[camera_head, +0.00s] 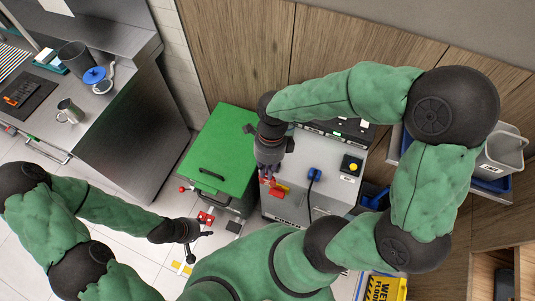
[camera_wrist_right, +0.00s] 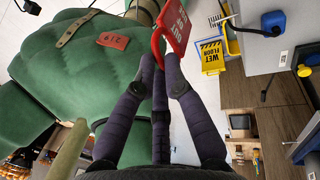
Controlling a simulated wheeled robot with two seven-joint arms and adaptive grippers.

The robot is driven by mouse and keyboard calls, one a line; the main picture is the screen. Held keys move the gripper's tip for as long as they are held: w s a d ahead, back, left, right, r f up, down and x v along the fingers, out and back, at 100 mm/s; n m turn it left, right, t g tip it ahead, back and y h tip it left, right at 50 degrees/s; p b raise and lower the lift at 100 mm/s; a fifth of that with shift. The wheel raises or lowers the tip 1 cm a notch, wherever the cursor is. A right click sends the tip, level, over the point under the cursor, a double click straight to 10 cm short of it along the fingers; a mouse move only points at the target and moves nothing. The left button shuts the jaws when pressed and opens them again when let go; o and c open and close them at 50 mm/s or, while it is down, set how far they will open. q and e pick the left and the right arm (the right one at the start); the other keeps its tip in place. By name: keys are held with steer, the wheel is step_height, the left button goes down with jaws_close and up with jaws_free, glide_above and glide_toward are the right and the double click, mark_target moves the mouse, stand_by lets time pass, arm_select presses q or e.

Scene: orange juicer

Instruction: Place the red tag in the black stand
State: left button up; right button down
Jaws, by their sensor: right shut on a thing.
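The red tag (camera_head: 279,189) is at the fingertips of my right gripper (camera_head: 268,178), above the front of the grey steel cabinet. In the right wrist view the red tag (camera_wrist_right: 178,25) has white lettering and a red loop at one side. My right gripper (camera_wrist_right: 160,65) is shut on it by this loop. My left gripper (camera_head: 203,243) is low at the lower left, with its fingers apart and nothing seen between them. I cannot pick out the black stand with certainty; a small dark square (camera_head: 233,227) lies below the green-topped cart.
A green-topped cart (camera_head: 220,150) stands left of the steel cabinet (camera_head: 300,204). On the cabinet are a blue-handled part (camera_head: 314,174) with a black cable and a yellow-buttoned black box (camera_head: 351,166). A yellow wet-floor sign (camera_head: 386,288) is at the bottom right.

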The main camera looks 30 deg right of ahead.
steer(key=shift+s+r+m, duration=0.15)
steer(key=shift+r+m, duration=0.15)
steer(key=shift+m, duration=0.1)
steer(key=shift+s+d+f+y+b, duration=0.15)
steer(key=shift+y+b, duration=0.25)
steer(key=shift+b, duration=0.45)
steer(key=shift+d, duration=0.15)
steer(key=shift+w+d+f, duration=0.1)
steer(key=shift+w+d, duration=0.1)
steer(key=shift+w, duration=0.1)
steer(key=w+d+f+b, duration=0.2)
steer(key=w+d+f, duration=0.5)
steer(key=w+f, duration=0.4)
steer(key=shift+w+f+b, duration=0.2)
steer(key=shift+f+b, duration=0.2)
steer(key=shift+f, duration=0.35)
